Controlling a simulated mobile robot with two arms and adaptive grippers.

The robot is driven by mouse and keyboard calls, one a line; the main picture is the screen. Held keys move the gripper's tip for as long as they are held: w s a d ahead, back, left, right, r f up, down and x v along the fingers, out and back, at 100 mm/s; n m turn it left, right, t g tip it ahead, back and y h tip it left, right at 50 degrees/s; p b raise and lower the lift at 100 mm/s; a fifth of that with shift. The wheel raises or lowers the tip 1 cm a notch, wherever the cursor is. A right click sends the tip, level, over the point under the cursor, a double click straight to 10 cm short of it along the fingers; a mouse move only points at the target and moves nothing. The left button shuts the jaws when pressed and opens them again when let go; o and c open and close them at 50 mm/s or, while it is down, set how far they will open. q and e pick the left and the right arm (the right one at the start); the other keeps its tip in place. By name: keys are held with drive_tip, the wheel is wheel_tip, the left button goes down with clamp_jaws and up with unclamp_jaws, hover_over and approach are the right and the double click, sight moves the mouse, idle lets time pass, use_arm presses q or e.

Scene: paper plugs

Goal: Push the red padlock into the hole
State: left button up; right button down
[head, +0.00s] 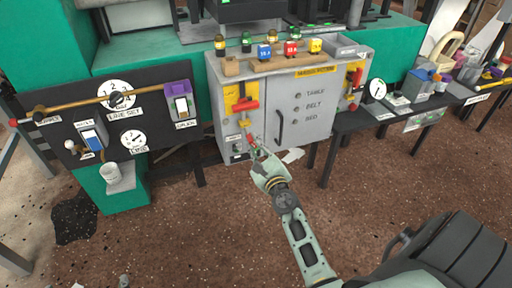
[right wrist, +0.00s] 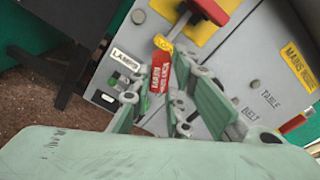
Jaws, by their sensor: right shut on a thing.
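The red padlock (right wrist: 158,72) with pale lettering is at the fingertips of my right gripper (right wrist: 155,100), in front of the grey cabinet. In the head view the padlock (head: 250,139) is a small red spot just beyond my right gripper (head: 256,152), which is shut on it. A small yellow piece (right wrist: 163,43) shows at the padlock's top end. Above it on the cabinet are a red handle (right wrist: 211,10) and a yellow plate (head: 232,97). I cannot make out the hole. My left gripper is not in view.
The grey cabinet (head: 311,129) has a dark door handle to the right of my gripper. A small switch panel (right wrist: 122,84) labelled LAMPS is left of the padlock. A black gauge board (head: 65,125) stands at left, a dark table (head: 352,122) at right. The floor in front is mostly clear.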

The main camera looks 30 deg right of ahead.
sight(249, 134)
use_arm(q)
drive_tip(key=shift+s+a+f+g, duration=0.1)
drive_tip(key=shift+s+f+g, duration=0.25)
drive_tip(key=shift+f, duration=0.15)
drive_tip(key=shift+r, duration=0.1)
use_arm(e)
drive_tip(key=shift+x, duration=1.2)
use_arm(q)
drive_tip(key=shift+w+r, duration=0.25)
use_arm(e)
drive_tip(key=shift+x, duration=0.8)
drive_tip(key=c, duration=1.6)
unclamp_jaws()
drive_tip(key=shift+o, duration=0.2)
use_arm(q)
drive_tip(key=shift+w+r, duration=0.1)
